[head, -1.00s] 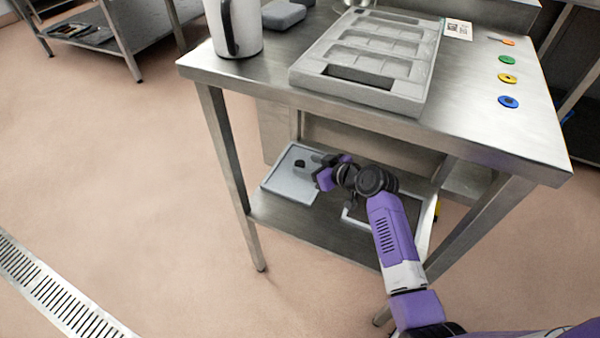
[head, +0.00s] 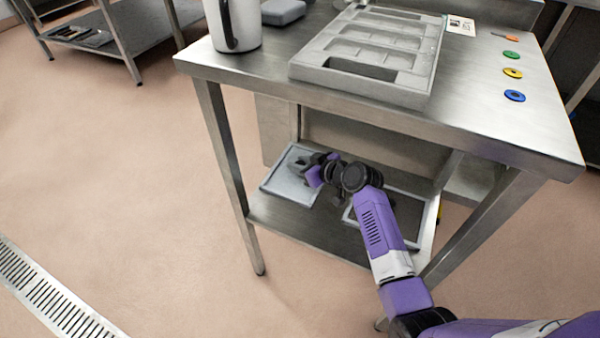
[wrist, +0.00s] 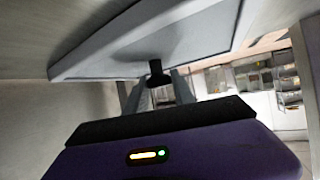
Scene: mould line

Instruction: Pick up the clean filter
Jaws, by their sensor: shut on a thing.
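The clean filter (head: 283,184) is a flat, pale panel with a raised light rim, lying on the lower shelf at left in the head view. In the wrist view the panel (wrist: 190,30) fills the top, with a dark knob (wrist: 156,72) standing out from its face. My gripper (head: 302,169) is over the panel and hides the knob in the head view. In the wrist view my gripper's fingers (wrist: 156,90) are on either side of the knob, shut on it. The panel appears to rest on the shelf.
A second, darker framed panel (head: 398,214) lies to the right on the lower shelf (head: 305,232), partly behind my arm. The tabletop (head: 480,110) above carries a grey mould tray (head: 375,88), a white jug (head: 236,22) and coloured discs. Table legs flank the shelf opening.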

